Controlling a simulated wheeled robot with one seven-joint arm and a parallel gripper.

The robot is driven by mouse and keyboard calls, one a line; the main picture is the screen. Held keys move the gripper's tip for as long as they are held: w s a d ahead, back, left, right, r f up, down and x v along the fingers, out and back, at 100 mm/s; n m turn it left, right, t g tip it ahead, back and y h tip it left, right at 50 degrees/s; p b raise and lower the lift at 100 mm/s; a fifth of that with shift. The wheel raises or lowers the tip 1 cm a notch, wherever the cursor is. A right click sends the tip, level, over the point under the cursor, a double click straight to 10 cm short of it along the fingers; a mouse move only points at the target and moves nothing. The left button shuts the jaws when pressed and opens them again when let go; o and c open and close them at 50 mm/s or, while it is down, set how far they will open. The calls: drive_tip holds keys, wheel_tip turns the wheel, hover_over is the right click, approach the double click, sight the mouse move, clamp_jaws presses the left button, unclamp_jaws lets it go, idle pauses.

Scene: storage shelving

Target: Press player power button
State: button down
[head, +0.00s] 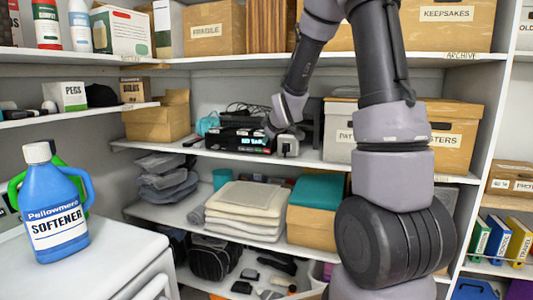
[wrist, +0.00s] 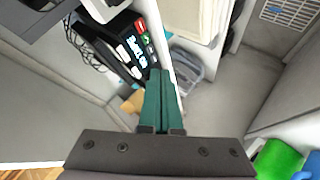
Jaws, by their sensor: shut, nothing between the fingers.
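The player (head: 238,139) is a black box with a lit display on the middle shelf, in the head view. Its front also shows in the wrist view (wrist: 128,56), with a red button (wrist: 140,24), a green one and several white ones beside the lit digits. I cannot tell which is the power button. My gripper (wrist: 160,72) is shut and empty, its green fingers pointing at the area by the player's front edge. Whether the tips touch the player cannot be told. In the head view, my wrist is at the player's right end and the fingers are hard to make out.
Dark cables (head: 250,109) lie behind the player. A cardboard box (head: 160,118) stands to its left and a white storage box (head: 339,128) to its right. The shelf above holds boxes. Folded cushions (head: 245,205) lie below. A blue softener bottle (head: 55,215) stands on the white appliance at front left.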

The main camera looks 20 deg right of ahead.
sight(266, 153)
drive_tip(key=w+a+f+n+t, duration=0.1)
drive_tip(key=w+f+n, duration=0.4)
drive_tip(key=f, duration=0.5)
drive_tip(key=shift+w+a+n+t+y, duration=0.15)
drive_tip(key=shift+w+n+t+y, duration=0.2)
drive_tip(key=shift+w, duration=0.65)
drive_tip(key=shift+w+d, duration=0.85)
drive_tip(key=shift+w, duration=0.35)
drive_tip(key=shift+w+d, duration=0.9)
drive_tip(key=shift+w, duration=0.25)
drive_tip(key=shift+w+d, duration=0.85)
drive_tip(key=shift+w, duration=0.35)
drive_tip(key=shift+w+d, duration=0.1)
drive_tip(key=shift+w+d, duration=0.15)
drive_tip(key=shift+w, duration=0.1)
drive_tip(key=shift+w+d, duration=0.25)
drive_tip(key=shift+w, duration=0.05)
drive_tip(key=shift+s+a, duration=0.45)
drive_tip(key=shift+s, duration=0.2)
